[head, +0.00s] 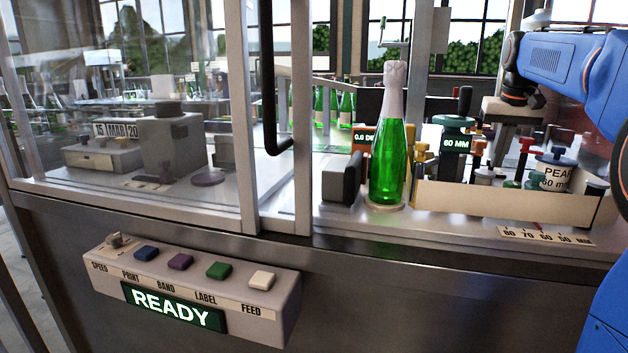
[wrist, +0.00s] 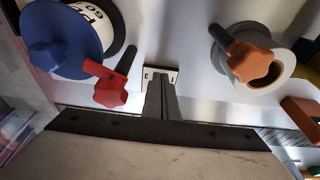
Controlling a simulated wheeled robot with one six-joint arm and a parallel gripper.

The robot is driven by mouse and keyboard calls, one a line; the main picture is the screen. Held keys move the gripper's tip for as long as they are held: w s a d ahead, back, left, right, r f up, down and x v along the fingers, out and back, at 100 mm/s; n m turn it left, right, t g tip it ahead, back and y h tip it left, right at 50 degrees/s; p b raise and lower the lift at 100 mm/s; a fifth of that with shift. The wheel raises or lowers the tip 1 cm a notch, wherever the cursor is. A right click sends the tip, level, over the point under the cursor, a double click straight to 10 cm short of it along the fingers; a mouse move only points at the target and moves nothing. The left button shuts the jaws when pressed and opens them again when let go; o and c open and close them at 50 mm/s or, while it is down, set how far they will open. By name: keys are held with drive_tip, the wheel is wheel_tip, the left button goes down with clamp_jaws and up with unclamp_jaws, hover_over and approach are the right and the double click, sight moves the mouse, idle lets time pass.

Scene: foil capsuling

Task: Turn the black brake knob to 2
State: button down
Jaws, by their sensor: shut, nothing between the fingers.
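My gripper (wrist: 161,88) is shut and empty in the wrist view, its narrow fingers together. The fingertips lie over a small white scale plate (wrist: 149,74) with dark marks; a "1" shows beside the fingers, other marks are partly covered. I cannot make out the black brake knob for certain; it may be hidden behind the fingers. In the head view my blue arm (head: 570,65) reaches in from the right, above the station; the fingertips are not clear there.
A red knob (wrist: 110,93) and a blue knob (wrist: 55,45) stand left of my fingers, an orange knob (wrist: 250,64) right. In the head view a green bottle (head: 387,160) stands left of a low beige wall (head: 480,203). The control box (head: 285,300) display reads READY.

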drive_tip(key=shift+w+a, duration=0.3)
drive_tip(key=shift+a, duration=0.25)
idle(0.4)
drive_tip(key=shift+s+a, duration=0.15)
drive_tip(key=shift+s+a, duration=0.1)
drive_tip(key=shift+s, duration=0.05)
drive_tip(key=w+v, duration=0.1)
drive_tip(key=v, duration=0.4)
drive_tip(key=shift+d+r, duration=0.2)
drive_tip(key=shift+r, duration=0.35)
drive_tip(key=shift+d, duration=0.1)
drive_tip(key=shift+s+d+f, duration=0.1)
drive_tip(key=shift+d+f, duration=0.3)
drive_tip(key=shift+f, duration=0.6)
drive_tip(key=shift+w+d+f, duration=0.1)
drive_tip(key=shift+d+f, duration=0.35)
drive_tip(key=shift+f, duration=0.55)
drive_tip(key=shift+s+d+f, duration=0.1)
drive_tip(key=shift+d+f, duration=0.3)
drive_tip(key=shift+f, duration=0.6)
drive_tip(key=shift+w+a, duration=0.2)
drive_tip(key=shift+a, duration=0.35)
drive_tip(key=shift+w+a, duration=0.2)
drive_tip(key=shift+a, duration=0.4)
